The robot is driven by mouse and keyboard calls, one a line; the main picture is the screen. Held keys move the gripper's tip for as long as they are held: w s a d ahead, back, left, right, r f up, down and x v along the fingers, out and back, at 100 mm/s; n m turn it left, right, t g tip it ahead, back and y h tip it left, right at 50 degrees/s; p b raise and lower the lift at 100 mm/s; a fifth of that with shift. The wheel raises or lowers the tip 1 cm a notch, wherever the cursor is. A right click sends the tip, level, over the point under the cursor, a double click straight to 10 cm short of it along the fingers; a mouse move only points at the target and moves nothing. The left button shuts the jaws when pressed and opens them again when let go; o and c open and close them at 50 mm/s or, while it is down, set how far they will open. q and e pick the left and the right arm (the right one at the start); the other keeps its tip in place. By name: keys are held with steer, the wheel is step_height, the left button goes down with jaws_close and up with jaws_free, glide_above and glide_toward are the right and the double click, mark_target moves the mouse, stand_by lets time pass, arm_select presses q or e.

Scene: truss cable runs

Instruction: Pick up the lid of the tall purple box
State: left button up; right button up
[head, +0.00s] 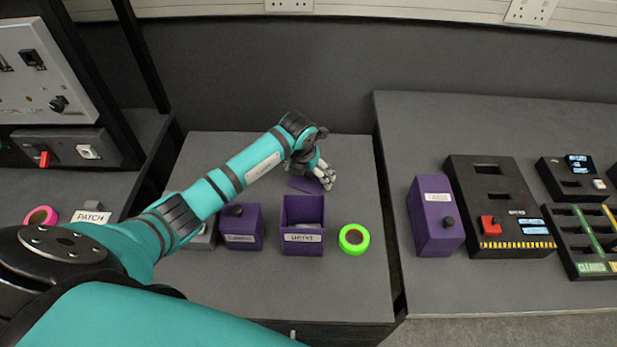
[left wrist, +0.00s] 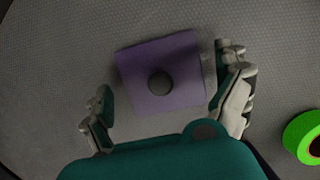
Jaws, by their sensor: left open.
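A purple square lid (head: 303,185) lies on the grey table, just behind an open purple box (head: 302,213) with a white label. In the left wrist view the lid (left wrist: 137,75) lies flat with its dark round knob (left wrist: 160,83) up. My left gripper (head: 325,178) is above the lid, partly covering it in the head view. In the left wrist view its fingers (left wrist: 165,88) are spread, one to either side of the lid, with nothing held. The right finger is close to the lid's edge; I cannot tell whether it touches. My right gripper is not in view.
A closed purple box (head: 240,229) stands left of the open one, and a green tape roll (head: 354,239) right of it. Another purple box (head: 435,216) with a knob and black panels (head: 492,195) are on the right table. A gap separates the tables.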

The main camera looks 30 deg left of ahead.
arm_select(q)
steer(key=shift+c, duration=0.4)
steer(key=c, duration=1.4)
steer(key=shift+c, duration=0.2)
